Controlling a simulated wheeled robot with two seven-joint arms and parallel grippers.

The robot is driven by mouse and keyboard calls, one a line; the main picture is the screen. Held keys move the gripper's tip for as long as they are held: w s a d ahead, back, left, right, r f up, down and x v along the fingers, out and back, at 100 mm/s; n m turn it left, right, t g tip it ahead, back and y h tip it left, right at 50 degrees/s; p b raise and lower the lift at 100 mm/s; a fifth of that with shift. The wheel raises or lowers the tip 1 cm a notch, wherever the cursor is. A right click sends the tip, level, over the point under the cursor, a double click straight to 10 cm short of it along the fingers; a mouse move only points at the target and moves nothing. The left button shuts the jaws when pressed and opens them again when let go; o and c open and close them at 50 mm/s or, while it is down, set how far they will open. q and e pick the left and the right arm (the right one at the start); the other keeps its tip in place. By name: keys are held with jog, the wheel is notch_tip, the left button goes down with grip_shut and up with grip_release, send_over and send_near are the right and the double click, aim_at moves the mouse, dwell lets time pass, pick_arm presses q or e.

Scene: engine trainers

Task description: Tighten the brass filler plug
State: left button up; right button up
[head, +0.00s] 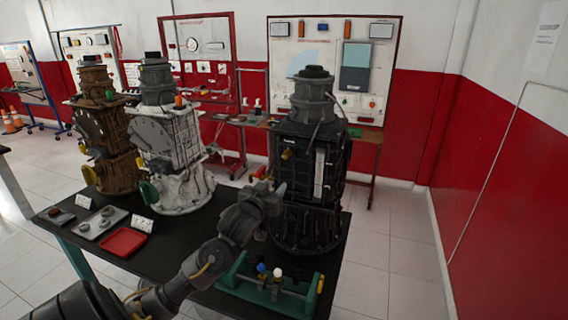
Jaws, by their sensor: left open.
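The black engine trainer (335,170) stands on the right part of the dark table (190,243). A small brass-coloured fitting (286,154) sticks out on its upper left side; it may be the filler plug, but it is too small to be sure. The gripper and wrist hide part of the engine's lower left. My right gripper is not in view.
A white engine (180,135) and a rusty brown engine (104,122) stand to the left. A green rack (300,302) with coloured-top tools stands before the black engine.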

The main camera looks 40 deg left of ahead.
aim_at(285, 157)
pick_arm(q)
jog(key=shift+t, duration=0.5)
jog(key=w+a+r+p, duration=0.1)
jog(key=w, duration=0.2)
jog(key=w+a+r+p, duration=0.1)
jog(key=w+a, duration=0.1)
jog(key=w, duration=0.1)
jog(key=w+a+r+p, duration=0.1)
jog(key=w, duration=0.2)
jog(key=shift+w+a+r+p, duration=0.2)
jog(key=shift+w+r+p, duration=0.1)
jog(key=shift+r, duration=0.05)
jog(key=shift+w+a+f, duration=0.15)
jog(key=shift+w+a, duration=0.05)
jog(key=shift+w, duration=0.4)
jog(key=shift+c, duration=0.4)
grip_shut()
